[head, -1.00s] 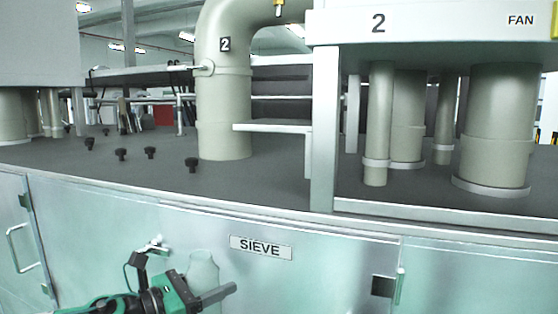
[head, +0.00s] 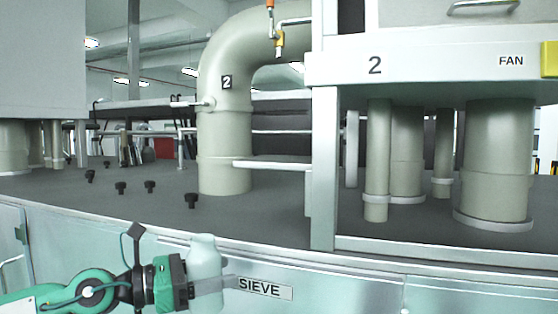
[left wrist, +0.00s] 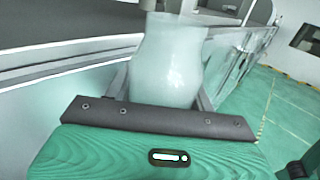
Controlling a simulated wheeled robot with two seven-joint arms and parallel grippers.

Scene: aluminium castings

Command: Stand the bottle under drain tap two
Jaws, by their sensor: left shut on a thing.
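My left gripper (head: 208,284) is shut on a pale, translucent bottle (head: 205,257) and holds it roughly upright in front of the cabinet. The bottle's shoulder overlaps the deck's front edge in the head view. A thick beige bent pipe (head: 224,130) bears a label 2 (head: 227,82). A small tap with a yellow nozzle (head: 279,46) hangs right of its bend, above a small pale shelf (head: 272,164). My right gripper is out of view.
The grey deck (head: 150,212) has several black knobs (head: 191,200) left of the pipe. A pale upright post (head: 324,170) stands right of the shelf. A panel marked 2 and FAN (head: 440,62) overhangs beige pipes. The cabinet front bears a SIEVE label (head: 264,288).

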